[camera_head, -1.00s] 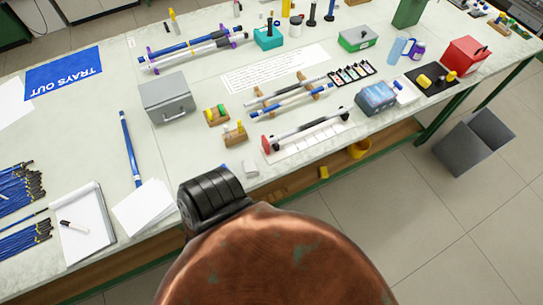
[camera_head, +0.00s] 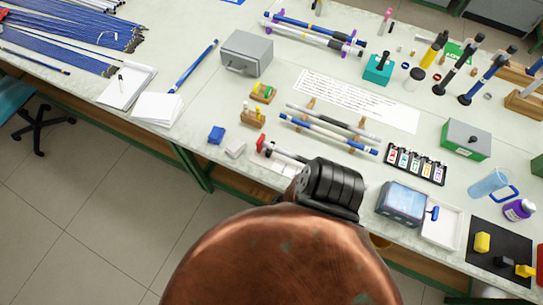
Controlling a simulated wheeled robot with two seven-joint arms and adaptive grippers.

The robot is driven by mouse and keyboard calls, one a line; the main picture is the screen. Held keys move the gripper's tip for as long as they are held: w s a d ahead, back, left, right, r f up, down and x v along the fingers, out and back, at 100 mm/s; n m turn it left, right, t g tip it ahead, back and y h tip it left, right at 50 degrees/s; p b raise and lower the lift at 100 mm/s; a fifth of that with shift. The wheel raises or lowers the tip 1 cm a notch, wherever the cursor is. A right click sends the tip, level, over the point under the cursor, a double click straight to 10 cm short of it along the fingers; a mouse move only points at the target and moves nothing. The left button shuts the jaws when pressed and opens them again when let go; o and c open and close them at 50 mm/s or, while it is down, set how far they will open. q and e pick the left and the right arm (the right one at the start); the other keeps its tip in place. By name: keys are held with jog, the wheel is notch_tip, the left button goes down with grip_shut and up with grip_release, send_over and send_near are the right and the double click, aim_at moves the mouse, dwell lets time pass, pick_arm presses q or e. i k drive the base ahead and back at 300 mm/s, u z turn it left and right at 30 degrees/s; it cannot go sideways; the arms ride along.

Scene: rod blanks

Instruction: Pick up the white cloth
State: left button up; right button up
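I cannot tell for certain which thing is the white cloth. A small white folded-looking piece (camera_head: 235,149) lies near the bench's front edge, beside a blue block (camera_head: 216,134). Flat white sheets (camera_head: 158,108), which look like paper, lie farther left next to a notepad (camera_head: 127,86). Neither of my grippers shows in the head view. A copper-coloured dome and a black ribbed part, which seem to be mine, fill the bottom middle and hide part of the bench's front edge and of a red-ended rod (camera_head: 285,152).
The pale bench (camera_head: 215,100) carries many rods, a grey metal box (camera_head: 247,53), small wooden holders, a labelled black rack (camera_head: 415,163) and a blue-lidded device (camera_head: 403,203). The tiled floor at lower left is clear.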

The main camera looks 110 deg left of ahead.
aim_at(236, 147)
jog(key=u, duration=0.05)
jog(key=i, duration=0.35)
jog(key=u, duration=3.25)
jog(key=i, duration=0.5)
jog(key=u, duration=0.05)
